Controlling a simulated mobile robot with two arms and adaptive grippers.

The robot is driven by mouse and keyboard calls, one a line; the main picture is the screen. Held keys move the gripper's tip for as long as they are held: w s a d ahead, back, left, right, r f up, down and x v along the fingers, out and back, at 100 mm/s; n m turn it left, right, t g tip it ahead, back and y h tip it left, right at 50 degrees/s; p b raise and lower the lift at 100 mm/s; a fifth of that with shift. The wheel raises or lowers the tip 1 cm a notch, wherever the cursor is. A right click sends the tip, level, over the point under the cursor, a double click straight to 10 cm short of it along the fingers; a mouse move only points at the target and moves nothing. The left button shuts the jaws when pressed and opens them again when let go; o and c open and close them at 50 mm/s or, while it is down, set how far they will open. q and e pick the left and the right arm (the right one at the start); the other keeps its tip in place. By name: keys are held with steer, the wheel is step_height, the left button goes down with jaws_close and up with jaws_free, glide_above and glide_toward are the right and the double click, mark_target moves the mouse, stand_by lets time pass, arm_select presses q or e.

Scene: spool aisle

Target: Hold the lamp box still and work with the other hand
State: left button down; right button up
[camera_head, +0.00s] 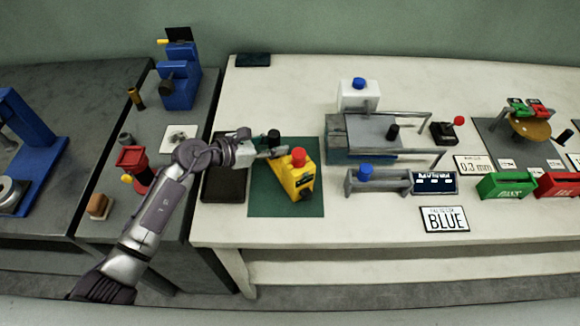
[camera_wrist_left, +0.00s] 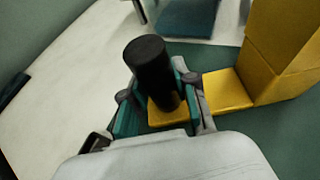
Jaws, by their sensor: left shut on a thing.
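The yellow lamp box (camera_head: 297,181) with a red dome on top stands on a dark green mat (camera_head: 261,203) on the white table. Its tall yellow body (camera_wrist_left: 278,55) shows at the right of the left wrist view, with a low yellow foot. A black post (camera_wrist_left: 150,70) rises from that foot. My left gripper (camera_head: 275,152) reaches in from the left at the box's far left side. In the left wrist view its fingers (camera_wrist_left: 166,103) are shut around the black post's lower part. The exact finger contact is partly hidden. My right gripper is not in view.
A dark tray (camera_head: 226,185) lies left of the mat. Right of the box stand a metal-railed fixture (camera_head: 375,130), a white container (camera_head: 358,96) with a blue cap, and a grey holder (camera_head: 378,184). The table's front strip is mostly clear around the BLUE card (camera_head: 444,219).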

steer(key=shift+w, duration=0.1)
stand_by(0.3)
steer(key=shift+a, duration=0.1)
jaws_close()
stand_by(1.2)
